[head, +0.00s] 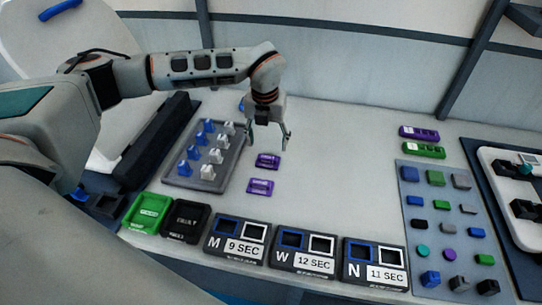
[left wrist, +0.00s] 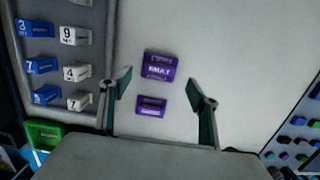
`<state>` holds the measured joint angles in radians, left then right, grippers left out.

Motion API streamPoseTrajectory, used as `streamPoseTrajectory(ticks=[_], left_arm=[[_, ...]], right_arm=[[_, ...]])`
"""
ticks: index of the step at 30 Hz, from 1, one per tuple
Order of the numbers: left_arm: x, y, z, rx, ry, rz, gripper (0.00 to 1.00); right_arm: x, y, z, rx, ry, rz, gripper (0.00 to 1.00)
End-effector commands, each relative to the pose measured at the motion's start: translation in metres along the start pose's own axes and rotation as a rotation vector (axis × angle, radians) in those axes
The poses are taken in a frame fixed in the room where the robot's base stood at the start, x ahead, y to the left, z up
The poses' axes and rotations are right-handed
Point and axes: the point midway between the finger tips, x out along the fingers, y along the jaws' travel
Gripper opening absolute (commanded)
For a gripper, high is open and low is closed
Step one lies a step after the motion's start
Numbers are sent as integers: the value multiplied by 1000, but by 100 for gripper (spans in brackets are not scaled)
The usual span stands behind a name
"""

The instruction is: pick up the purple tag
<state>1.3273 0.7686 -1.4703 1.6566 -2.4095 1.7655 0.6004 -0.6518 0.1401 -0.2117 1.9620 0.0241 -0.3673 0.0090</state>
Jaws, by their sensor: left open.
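Two small purple tags lie flat on the light table. The farther tag (head: 267,161) is just below my left gripper in the head view, and the nearer tag (head: 260,187) lies in front of it. In the left wrist view one tag (left wrist: 159,66) with pale lettering is beyond the fingertips, and the other tag (left wrist: 151,105) is between the fingers. My left gripper (head: 269,143) is open and empty, pointing down above the table, apart from both tags. It also shows in the left wrist view (left wrist: 160,90). My right gripper cannot be made out.
A grey tray (head: 177,174) with blue and white pieces stands left of the tags. Green (head: 148,213) and black (head: 186,221) bins and labelled holders (head: 238,240) line the front. A grey board (head: 413,207) with several coloured blocks is right. Table between is clear.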

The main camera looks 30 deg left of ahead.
Motion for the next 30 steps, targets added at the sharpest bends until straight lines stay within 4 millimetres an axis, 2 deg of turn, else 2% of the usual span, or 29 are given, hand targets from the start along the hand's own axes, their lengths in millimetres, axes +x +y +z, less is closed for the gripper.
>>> streamPoseTrajectory(ticks=[5,13,23,27,30], left_arm=[[18,0,-2,-1,1,0,61],[54,-1,-5,1,1,-1,61],[61,0,-5,0,-1,-1,61],[61,0,-5,0,-1,-1,26],[60,0,-5,0,-1,-1,26]], right_arm=[[-1,-2,4,0,-9,-3,40],[-3,0,-5,-1,0,-1,40],[-3,1,-11,-1,10,1,40],[-3,2,-10,-1,9,1,40],[-2,1,-10,-1,8,1,40]])
